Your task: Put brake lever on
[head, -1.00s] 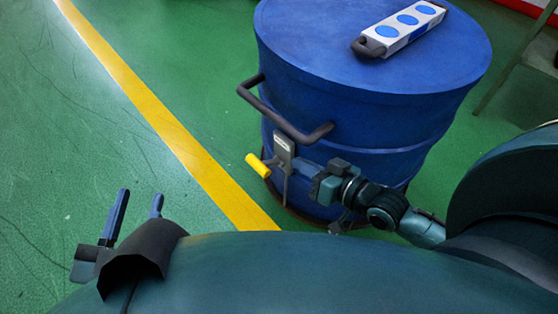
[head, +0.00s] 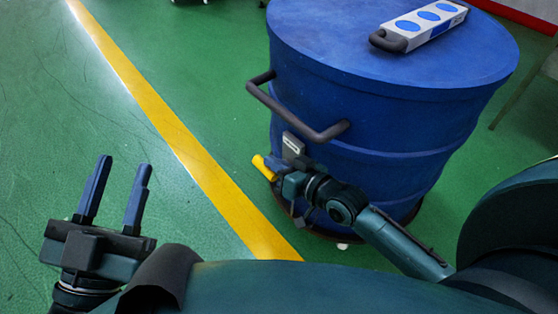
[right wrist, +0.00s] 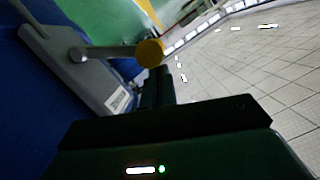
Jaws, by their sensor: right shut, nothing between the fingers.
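The brake lever has a yellow grip (head: 264,168) and sits by a grey plate (head: 292,146) low on the side of the blue drum (head: 375,120). In the right wrist view, a grey bar runs from the plate (right wrist: 75,65) to the round yellow end (right wrist: 150,53). My right gripper (head: 278,176) is shut and empty, right beside the yellow grip; its fingers (right wrist: 158,86) show just below the yellow end. I cannot tell whether they touch it. My left gripper (head: 123,166) is open and empty over the floor, away from the drum.
A dark push handle (head: 297,118) sticks out from the drum above the lever. A white bar with blue discs (head: 425,22) lies on the drum's lid. A yellow line (head: 170,120) crosses the green floor, which is clear at left.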

